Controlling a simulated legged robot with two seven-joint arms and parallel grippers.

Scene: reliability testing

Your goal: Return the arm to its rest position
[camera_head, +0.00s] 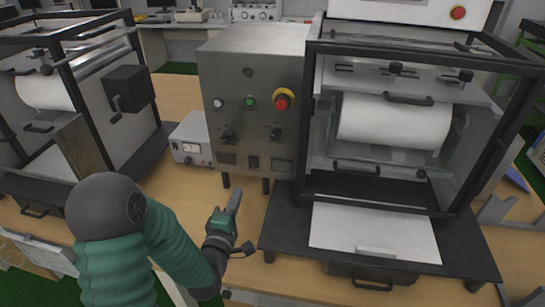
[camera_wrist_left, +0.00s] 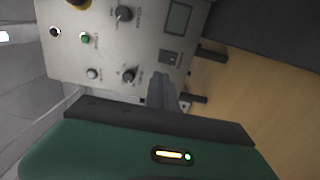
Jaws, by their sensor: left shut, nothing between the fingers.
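My left arm comes in from the lower left in the head view, with a dark grey joint and green ribbed sleeves. My left gripper (camera_head: 235,203) is shut and empty, its fingers pointing up. It is in front of the grey control box (camera_head: 250,75), over the wooden table (camera_head: 180,215). In the left wrist view the gripper's fingers (camera_wrist_left: 163,90) show together before the panel of the control box (camera_wrist_left: 140,50), with the green gripper body below. Whether the fingers touch the box cannot be told. My right gripper is not in view.
A black-framed machine (camera_head: 310,130) with a white roller (camera_head: 393,122) stands right of the box. A white plate (camera_head: 374,230) lies at its front. A small meter (camera_head: 190,140) sits left of the box. Another framed machine (camera_head: 85,130) stands at left. A red emergency button (camera_head: 282,101) protrudes from the panel.

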